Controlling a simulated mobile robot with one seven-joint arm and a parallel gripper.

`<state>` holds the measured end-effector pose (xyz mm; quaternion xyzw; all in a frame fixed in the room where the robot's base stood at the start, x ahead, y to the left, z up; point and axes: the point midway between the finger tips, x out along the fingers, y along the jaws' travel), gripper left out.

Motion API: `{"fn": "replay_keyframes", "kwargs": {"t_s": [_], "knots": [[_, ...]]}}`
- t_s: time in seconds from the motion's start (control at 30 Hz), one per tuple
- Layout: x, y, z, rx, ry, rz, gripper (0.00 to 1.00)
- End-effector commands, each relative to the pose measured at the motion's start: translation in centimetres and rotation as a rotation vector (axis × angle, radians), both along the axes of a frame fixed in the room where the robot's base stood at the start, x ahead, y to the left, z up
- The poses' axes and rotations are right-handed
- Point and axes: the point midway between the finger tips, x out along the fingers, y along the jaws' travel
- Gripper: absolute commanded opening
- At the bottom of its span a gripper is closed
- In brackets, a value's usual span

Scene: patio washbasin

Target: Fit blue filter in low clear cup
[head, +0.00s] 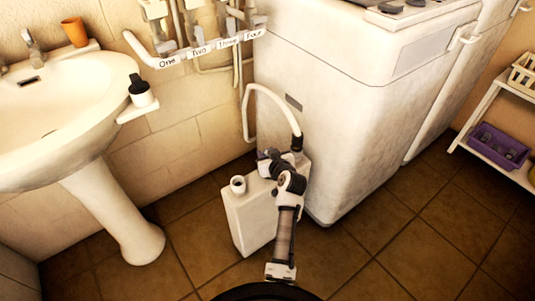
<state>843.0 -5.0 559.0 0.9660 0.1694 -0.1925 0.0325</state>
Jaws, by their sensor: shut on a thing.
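My gripper (268,160) is at the far end of my arm, above the top of a white canister (250,215) on the floor. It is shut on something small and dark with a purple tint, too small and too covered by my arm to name. I cannot make out a blue filter. I also cannot make out a clear cup for certain. Pale upright fittings (155,12) hang on the wall pipes at the top, cut by the picture's edge.
A washbasin (95,130) stands left, with an orange cup (75,31) and a black-topped white jar (140,90). Pipe labels read One to Four (212,47). A white hose (270,95) curves beside the white machine (340,120). A shelf holds a purple basket (500,146).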

Motion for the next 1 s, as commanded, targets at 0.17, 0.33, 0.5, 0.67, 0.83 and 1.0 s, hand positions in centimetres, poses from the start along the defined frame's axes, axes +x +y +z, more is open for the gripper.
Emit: {"fn": "replay_keyframes", "kwargs": {"t_s": [0.17,0.33,0.5,0.67,0.83,1.0], "knots": [[0.0,0.0,-0.1,0.000,0.000,0.000,0.07],[0.0,0.0,0.2,0.000,0.000,0.000,0.07],[0.0,0.0,0.7,0.000,-0.001,0.000,0.07],[0.0,0.0,1.2,0.000,-0.001,0.000,0.07],[0.0,0.0,1.5,0.000,0.000,0.000,0.07],[0.0,0.0,1.5,0.000,0.000,0.000,0.07]]}}
